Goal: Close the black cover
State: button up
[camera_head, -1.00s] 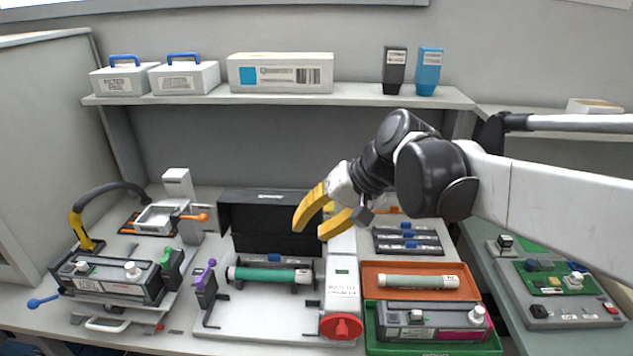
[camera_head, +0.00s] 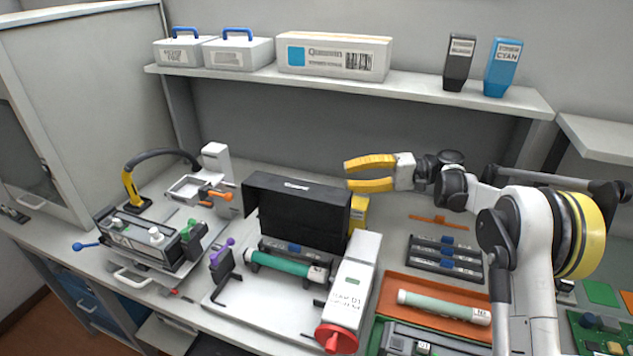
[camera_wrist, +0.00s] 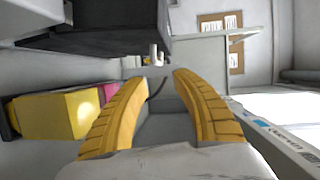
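The black cover (camera_head: 297,207) stands raised, upright and slightly tilted, at the back of a white machine (camera_head: 232,291) in the head view. A green roller (camera_head: 283,263) lies in the machine in front of the cover. My gripper (camera_head: 346,175), with yellow fingers, is open and empty, just right of the cover's upper right edge and apart from it, pointing left. In the wrist view the two yellow fingers (camera_wrist: 160,78) are spread apart, with a dark panel (camera_wrist: 105,28), probably the cover, at the upper left.
The machine's white right-hand block (camera_head: 356,280) with a red knob (camera_head: 336,338) stands below my gripper. A yellow block (camera_head: 358,211) is behind it. A shelf (camera_head: 420,95) with boxes and toner bottles runs above. An orange tray (camera_head: 394,284) lies at right.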

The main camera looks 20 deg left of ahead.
aim_at(308, 183)
jog(key=shift+w+f+g, duration=0.1)
jog(key=shift+f+g, duration=0.2)
jog(key=shift+f, duration=0.2)
jog(key=shift+a+f+n+y, duration=0.3)
jog(key=shift+n, duration=0.1)
jog(key=b+x, duration=0.1)
jog(key=x, duration=0.4)
jog(key=b+x, duration=0.2)
jog(key=x, duration=0.3)
jog(key=shift+s+r, duration=0.1)
jog(key=shift+s, duration=0.15)
grip_shut()
